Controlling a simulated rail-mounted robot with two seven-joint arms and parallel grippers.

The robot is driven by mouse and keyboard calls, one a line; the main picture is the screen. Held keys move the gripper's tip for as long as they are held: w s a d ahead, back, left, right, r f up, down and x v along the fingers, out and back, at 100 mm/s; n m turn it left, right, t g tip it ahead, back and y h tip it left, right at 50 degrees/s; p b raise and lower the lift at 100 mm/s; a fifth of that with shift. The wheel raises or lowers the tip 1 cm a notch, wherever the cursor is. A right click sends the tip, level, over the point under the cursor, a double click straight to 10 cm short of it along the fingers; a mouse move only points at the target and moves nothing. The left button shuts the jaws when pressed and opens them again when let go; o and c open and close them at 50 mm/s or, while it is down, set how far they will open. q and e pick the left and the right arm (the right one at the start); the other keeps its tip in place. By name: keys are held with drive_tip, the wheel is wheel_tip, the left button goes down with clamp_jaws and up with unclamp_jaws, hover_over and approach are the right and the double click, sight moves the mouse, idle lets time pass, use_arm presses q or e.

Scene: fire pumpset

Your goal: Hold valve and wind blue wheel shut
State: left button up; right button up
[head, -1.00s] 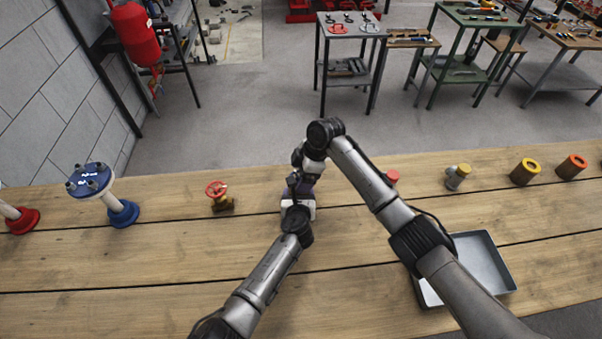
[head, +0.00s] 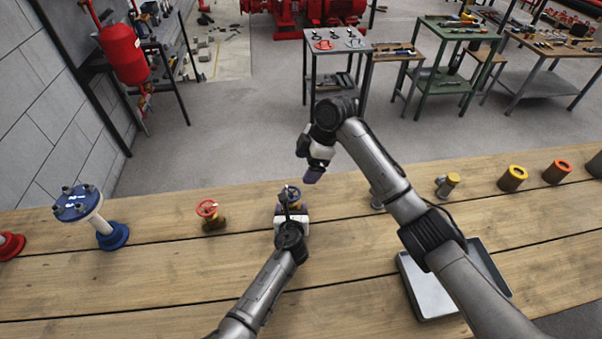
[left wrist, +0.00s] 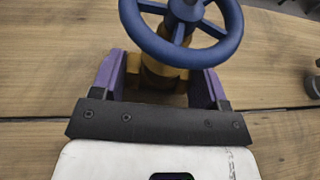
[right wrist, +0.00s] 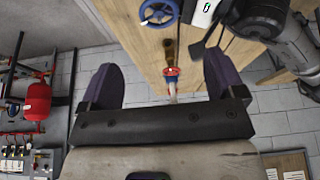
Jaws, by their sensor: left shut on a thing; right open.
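The valve with the blue wheel (head: 289,194) stands upright on the wooden bench in the head view. In the left wrist view the blue wheel (left wrist: 178,58) sits above a brass valve body (left wrist: 158,80). My left gripper (head: 290,212) is shut on this body, a purple finger on each side, below the wheel. My right gripper (head: 311,176) is open and empty, above and beyond the valve, apart from the wheel. The right wrist view shows its spread fingers (right wrist: 162,78) with nothing held, and the blue wheel (right wrist: 160,12) at the top edge.
A red-wheeled valve (head: 209,211) stands left of the held valve. A blue flanged piece (head: 112,235) is farther left. A metal tray (head: 428,298) lies under my right arm.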

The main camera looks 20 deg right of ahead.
drive_tip(key=shift+d+r, duration=0.2)
drive_tip(key=shift+r, duration=0.4)
drive_tip(key=shift+r, duration=0.1)
